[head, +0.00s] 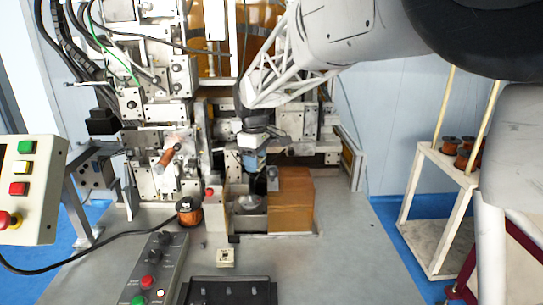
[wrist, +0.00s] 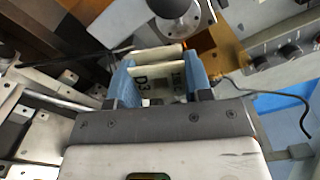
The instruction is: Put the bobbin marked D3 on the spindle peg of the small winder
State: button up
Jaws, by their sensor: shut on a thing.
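My gripper (wrist: 163,84) is shut on a pale bobbin (wrist: 157,72) between its two blue fingers, and the mark D3 is readable on it in the wrist view. In the head view my gripper (head: 255,160) hangs above the middle of the bench, in front of the large machine. The bobbin cannot be made out clearly there. A round grey metal disc with a raised centre (wrist: 173,10) shows just beyond the bobbin in the wrist view, apart from it. I cannot tell whether this is the small winder's spindle peg.
A copper-wound spool (head: 188,211) and a small cream block (head: 226,257) are on the bench. A control box (head: 153,271) with knobs and a dark tray (head: 230,291) are at the front. The bench's right side is clear.

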jog(key=shift+s+a+f+n, duration=0.35)
jog(key=shift+f+n, duration=0.1)
jog(key=shift+n, duration=0.4)
jog(key=shift+s+a+f+n, duration=0.25)
jog(key=shift+s+f+n, duration=0.15)
jog(key=shift+n, duration=0.4)
jog(key=shift+s+a+f+n, duration=0.3)
jog(key=shift+f+n, duration=0.15)
jog(key=shift+n, duration=0.4)
jog(key=shift+f, duration=0.15)
jog(key=shift+f, duration=2.3)
jog(key=shift+f, duration=0.45)
jog(key=shift+r, duration=0.3)
jog(key=shift+f, duration=0.25)
jog(key=shift+r, duration=0.3)
